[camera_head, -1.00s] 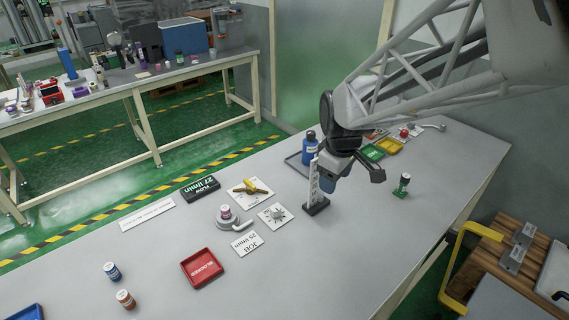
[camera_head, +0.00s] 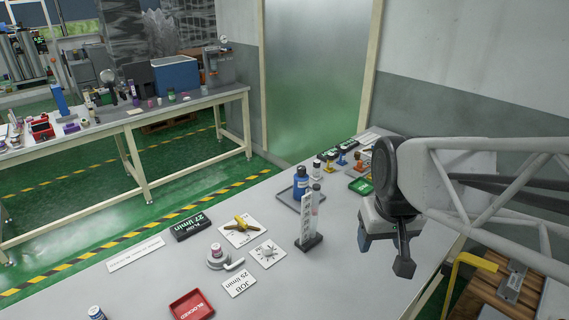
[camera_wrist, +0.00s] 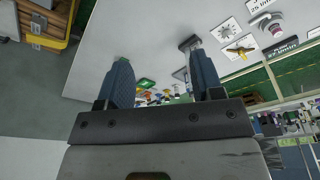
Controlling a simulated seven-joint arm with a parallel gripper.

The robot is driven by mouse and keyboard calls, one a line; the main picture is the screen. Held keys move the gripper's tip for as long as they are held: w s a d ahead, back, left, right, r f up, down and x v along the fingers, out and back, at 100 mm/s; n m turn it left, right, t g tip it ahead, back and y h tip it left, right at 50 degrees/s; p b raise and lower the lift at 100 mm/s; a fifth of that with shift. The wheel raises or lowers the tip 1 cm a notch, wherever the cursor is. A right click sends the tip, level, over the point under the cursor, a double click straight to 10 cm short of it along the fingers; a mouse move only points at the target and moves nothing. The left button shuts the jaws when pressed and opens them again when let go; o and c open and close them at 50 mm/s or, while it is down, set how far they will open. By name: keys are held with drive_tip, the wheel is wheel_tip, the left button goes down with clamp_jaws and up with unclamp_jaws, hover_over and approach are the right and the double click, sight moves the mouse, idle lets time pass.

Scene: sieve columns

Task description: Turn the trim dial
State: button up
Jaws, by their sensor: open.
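A white plate with a pale star-shaped knob (camera_head: 268,253), which looks like the trim dial, lies flat on the bench. It also shows upper right in the wrist view (camera_wrist: 226,33). A black display (camera_head: 194,227) reading 27 l/min lies beyond it, and a white card (camera_head: 239,283) reading JOB 25 l/min lies in front. My gripper (camera_wrist: 163,80) is open and empty.
A yellow-handled valve on a plate (camera_head: 240,230) and a grey holder with a capped vial (camera_head: 217,258) crowd the dial. The upright column stands between dial and gripper. A blue bottle (camera_head: 301,183) stands behind it; a red tray (camera_head: 192,305) lies in front.

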drive_tip(key=w+m, duration=0.1)
drive_tip(key=m+g, duration=0.2)
drive_tip(key=m, duration=0.1)
hover_over(266, 247)
drive_tip(key=f, duration=2.3)
drive_tip(key=shift+d, duration=0.25)
drive_tip(key=shift+a+f, duration=0.15)
drive_tip(key=shift+a, duration=0.05)
drive_tip(key=shift+f, duration=0.15)
drive_tip(key=shift+f, duration=3.75)
drive_tip(key=shift+c, duration=0.2)
